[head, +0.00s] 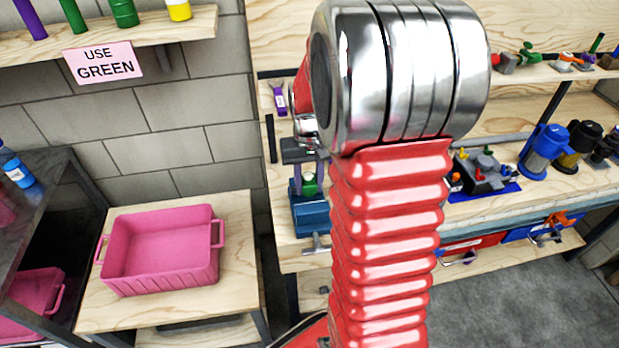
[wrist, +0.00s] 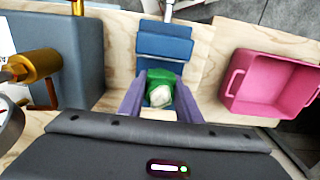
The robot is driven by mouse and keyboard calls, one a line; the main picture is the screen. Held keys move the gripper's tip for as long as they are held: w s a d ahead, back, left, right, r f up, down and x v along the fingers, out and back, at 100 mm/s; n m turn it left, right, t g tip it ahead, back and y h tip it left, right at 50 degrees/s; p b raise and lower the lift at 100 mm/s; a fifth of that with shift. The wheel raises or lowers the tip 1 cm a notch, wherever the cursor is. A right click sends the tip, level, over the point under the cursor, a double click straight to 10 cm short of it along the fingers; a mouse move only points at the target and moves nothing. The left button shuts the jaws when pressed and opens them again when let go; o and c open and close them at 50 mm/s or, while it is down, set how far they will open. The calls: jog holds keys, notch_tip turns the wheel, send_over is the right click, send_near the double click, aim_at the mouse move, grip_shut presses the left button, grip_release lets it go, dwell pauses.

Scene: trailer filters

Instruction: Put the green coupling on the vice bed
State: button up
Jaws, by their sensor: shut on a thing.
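The green coupling (wrist: 164,76) is between the two purple-grey fingers of my gripper (wrist: 161,86) in the wrist view. It has a pale, whitish end facing the camera. My gripper (head: 308,183) is shut on the coupling, which also shows as a small green patch in the head view (head: 310,186). The blue vice (head: 312,214) is on the bench right below the fingers. In the wrist view the blue vice (wrist: 164,43) lies just beyond the coupling. The fingers and coupling hide part of its bed, and I cannot tell whether the coupling touches it.
A pink bin (head: 160,252) stands on a wooden table at the left, empty. A pink sign (head: 103,62) reads "USE GREEN". Blue and black machines (head: 545,148) stand on the bench at the right. My red arm covers the middle of the head view.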

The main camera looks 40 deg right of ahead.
aim_at(309, 197)
jog(key=shift+f, duration=2.2)
jog(key=shift+f, duration=0.5)
jog(key=o, duration=1.2)
jog(key=shift+o, duration=0.2)
notch_tip(309, 197, up, 14)
jog(key=shift+f, duration=0.15)
jog(key=shift+f, duration=0.15)
